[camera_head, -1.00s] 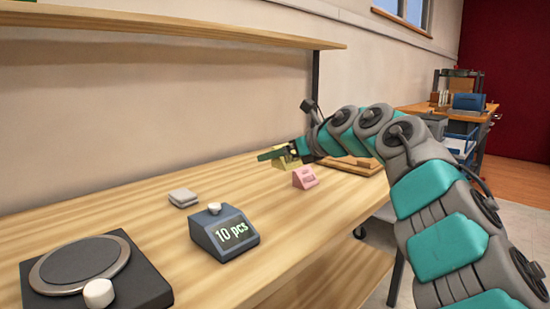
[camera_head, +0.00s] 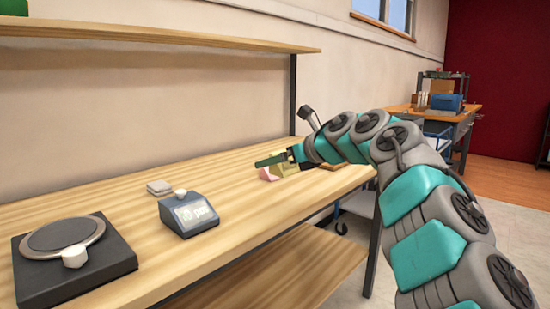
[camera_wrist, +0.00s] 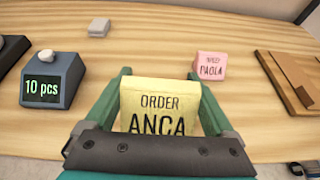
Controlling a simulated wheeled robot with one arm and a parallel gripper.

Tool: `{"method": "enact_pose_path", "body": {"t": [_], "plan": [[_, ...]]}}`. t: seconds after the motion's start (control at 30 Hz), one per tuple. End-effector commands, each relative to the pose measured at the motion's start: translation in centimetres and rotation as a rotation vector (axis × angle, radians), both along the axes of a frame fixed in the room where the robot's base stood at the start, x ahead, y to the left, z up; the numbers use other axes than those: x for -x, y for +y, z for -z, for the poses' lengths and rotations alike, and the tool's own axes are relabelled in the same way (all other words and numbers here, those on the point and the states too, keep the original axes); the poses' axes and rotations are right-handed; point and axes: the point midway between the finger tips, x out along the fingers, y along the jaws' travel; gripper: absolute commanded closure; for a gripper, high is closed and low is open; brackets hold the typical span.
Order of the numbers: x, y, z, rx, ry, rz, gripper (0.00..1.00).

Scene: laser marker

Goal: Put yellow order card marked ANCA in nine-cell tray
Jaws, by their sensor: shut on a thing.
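The yellow order card (camera_wrist: 158,112), marked ORDER ANCA, is between the fingers of my gripper (camera_wrist: 160,76) in the wrist view. My gripper is shut on it, and the lettering faces the wrist camera. In the head view my gripper (camera_head: 274,161) is over the right part of the bench, and the yellow card (camera_head: 288,168) is partly hidden by it. I cannot tell whether the card touches the bench. I cannot make out a nine-cell tray in either current view.
The "10 pcs" display (camera_wrist: 52,80), grey pads (camera_head: 159,187) and a round-plate scale (camera_head: 75,258) are left. A shelf (camera_head: 150,33) overhangs the bench.

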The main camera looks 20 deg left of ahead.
Motion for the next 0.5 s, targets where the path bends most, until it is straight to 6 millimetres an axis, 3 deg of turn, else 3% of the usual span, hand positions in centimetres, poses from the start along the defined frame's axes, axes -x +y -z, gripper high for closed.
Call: {"method": "enact_pose_path", "body": {"t": [0.5], "plan": [[-0.6,-2.4,1.3,-0.004,-0.006,0.058,0.66]]}}
